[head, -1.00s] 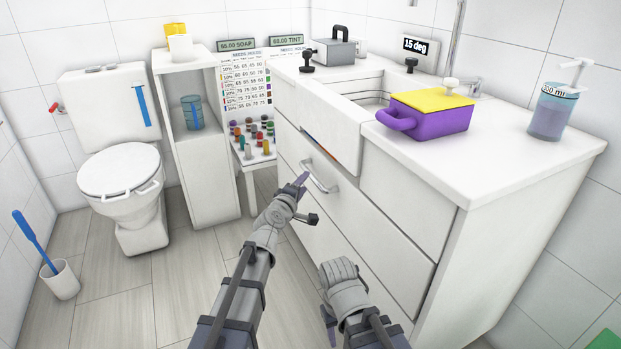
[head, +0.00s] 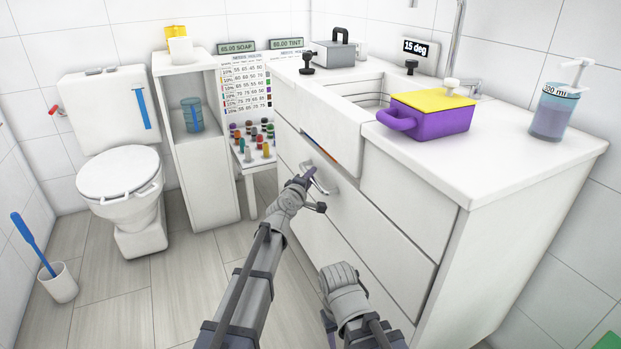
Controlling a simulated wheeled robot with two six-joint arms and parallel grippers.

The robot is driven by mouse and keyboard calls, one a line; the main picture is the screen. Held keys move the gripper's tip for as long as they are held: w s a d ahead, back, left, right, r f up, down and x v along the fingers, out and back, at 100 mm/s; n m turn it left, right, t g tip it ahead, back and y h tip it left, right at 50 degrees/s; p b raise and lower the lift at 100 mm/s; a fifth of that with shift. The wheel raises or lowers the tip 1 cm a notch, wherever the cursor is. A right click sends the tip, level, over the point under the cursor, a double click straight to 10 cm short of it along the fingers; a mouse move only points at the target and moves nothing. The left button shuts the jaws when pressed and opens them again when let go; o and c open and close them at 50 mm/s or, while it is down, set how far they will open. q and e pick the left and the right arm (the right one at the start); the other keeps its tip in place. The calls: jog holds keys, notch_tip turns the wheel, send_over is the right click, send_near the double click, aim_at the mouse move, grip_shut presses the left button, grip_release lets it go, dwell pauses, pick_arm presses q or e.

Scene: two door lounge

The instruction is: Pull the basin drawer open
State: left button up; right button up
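The basin drawer (head: 345,208) is a white front with a curved metal bar handle (head: 327,190), in the cabinet under the basin (head: 365,97). A narrow gap along its top edge shows coloured things inside. My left gripper (head: 309,175) is at the handle and overlaps its left part in the head view. I cannot tell whether its fingers are closed on the bar, as the fingertips are small and partly hidden. My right gripper (head: 340,277) is low in front of the cabinet, apart from the drawer. Its finger opening does not show clearly.
A purple box with a yellow lid (head: 432,115) and a soap pump bottle (head: 553,110) stand on the countertop. A small table with coloured bottles (head: 252,138), a shelf unit (head: 205,165) and a toilet (head: 125,185) stand left.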

pick_arm(q)
grip_shut()
dwell(1.0)
